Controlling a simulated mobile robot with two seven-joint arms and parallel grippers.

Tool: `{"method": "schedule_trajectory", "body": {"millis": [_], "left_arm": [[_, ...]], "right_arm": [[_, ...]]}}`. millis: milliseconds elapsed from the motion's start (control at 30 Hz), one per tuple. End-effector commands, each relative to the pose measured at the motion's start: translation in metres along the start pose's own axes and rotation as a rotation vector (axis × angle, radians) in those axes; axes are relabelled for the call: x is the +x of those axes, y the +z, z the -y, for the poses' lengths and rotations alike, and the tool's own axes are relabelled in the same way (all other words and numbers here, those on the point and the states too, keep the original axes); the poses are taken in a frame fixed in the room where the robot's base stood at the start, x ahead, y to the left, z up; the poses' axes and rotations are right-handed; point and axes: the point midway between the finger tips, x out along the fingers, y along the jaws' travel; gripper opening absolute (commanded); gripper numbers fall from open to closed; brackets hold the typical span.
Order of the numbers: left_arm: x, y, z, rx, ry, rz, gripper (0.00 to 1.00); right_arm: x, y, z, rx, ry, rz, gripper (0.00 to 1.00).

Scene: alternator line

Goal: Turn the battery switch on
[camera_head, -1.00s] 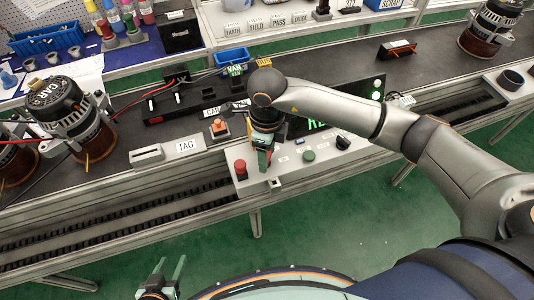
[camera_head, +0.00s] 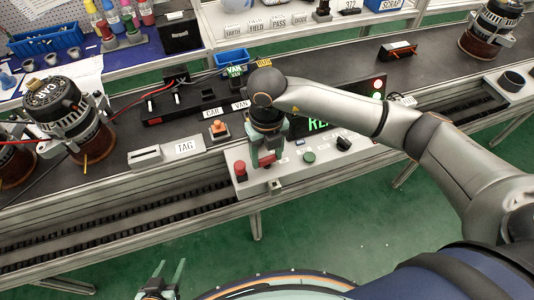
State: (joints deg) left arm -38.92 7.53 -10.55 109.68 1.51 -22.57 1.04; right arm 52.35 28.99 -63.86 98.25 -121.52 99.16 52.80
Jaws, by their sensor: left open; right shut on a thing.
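My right gripper (camera_head: 268,160) points down at the left part of the grey control panel (camera_head: 228,156). It is shut on a red piece (camera_head: 266,158), which looks like the handle of the battery switch. The gripper hides most of it, so I cannot read the switch position. My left gripper (camera_head: 168,273) is open and empty at the bottom of the view, well away from the panel.
A red button (camera_head: 240,170) is left of the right gripper; a green button (camera_head: 309,157) and a black knob (camera_head: 344,143) are to its right. My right arm partly hides the display (camera_head: 318,124). An alternator (camera_head: 67,112) stands on the line at left.

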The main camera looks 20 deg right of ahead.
Motion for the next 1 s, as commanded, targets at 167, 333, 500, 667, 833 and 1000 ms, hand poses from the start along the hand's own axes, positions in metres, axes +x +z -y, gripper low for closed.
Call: {"method": "schedule_trajectory", "body": {"millis": [167,333,500,667,833,1000], "left_arm": [[-0.0001,-0.0002,0.0000,0.000,0.000,0.000,0.50],[-0.0001,-0.0002,0.0000,0.000,0.000,0.000,0.50],[-0.0001,-0.0003,0.0000,0.000,0.000,0.000,0.50],[-0.0001,-0.0003,0.0000,0.000,0.000,0.000,0.50],[-0.0001,-0.0004,0.0000,0.000,0.000,0.000,0.50],[0.0000,-0.0003,0.0000,0.000,0.000,0.000,0.50]], "right_arm": [[-0.0016,0.0011,0.0002,0.061,0.000,0.003,0.04],[-0.0017,0.0012,0.0003,0.087,0.000,0.004,0.04],[-0.0018,0.0013,0.0003,0.095,0.000,0.004,0.04],[-0.0018,0.0015,0.0004,0.095,0.000,0.004,0.04],[-0.0018,0.0016,0.0004,0.094,0.001,0.005,0.69],[-0.0010,0.0009,0.0003,0.092,0.000,0.003,0.72]]}}
